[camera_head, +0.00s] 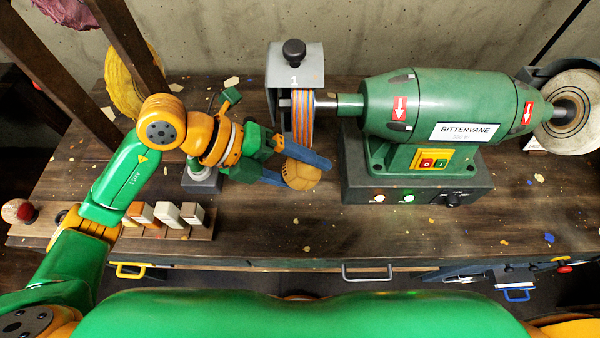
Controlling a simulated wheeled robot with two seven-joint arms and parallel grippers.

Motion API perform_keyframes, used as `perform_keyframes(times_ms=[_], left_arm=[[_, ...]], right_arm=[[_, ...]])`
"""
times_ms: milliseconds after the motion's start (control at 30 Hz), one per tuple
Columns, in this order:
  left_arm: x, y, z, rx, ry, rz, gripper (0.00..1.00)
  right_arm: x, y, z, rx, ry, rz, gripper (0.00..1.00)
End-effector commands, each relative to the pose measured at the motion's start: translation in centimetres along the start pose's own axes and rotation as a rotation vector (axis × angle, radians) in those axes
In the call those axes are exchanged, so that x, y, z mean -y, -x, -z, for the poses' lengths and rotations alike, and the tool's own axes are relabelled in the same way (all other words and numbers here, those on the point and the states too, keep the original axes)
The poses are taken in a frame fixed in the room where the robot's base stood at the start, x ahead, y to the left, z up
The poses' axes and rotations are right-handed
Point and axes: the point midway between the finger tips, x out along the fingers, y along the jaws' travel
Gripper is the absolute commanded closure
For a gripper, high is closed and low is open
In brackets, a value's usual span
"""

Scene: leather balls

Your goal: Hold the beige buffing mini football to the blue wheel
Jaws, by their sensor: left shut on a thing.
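A tan-beige mini football (301,174) is held between the blue fingers of my left gripper (303,166). The ball is just below and in front of the striped wheel (303,118) on the left end of the green buffing machine (440,108). The wheel's edge shows orange and blue stripes; a grey hood marked 1 (295,66) covers its top. Ball and wheel overlap or nearly meet in the picture; I cannot tell if they touch. My right gripper is out of view.
A pale wheel (571,112) sits on the machine's right end. Several small blocks in a wooden rack (172,222) and a reddish ball (18,210) lie at the left front. The bench's front middle (340,228) is clear apart from scraps. A yellow wheel (124,80) hangs behind.

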Motion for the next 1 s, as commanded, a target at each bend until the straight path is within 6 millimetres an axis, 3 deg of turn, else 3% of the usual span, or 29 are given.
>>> perform_keyframes(times_ms=[1000], left_arm=[[0.18, 0.02, -0.84, 0.001, 0.001, 0.001, 0.6]], right_arm=[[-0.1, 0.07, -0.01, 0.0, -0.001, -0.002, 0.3]])
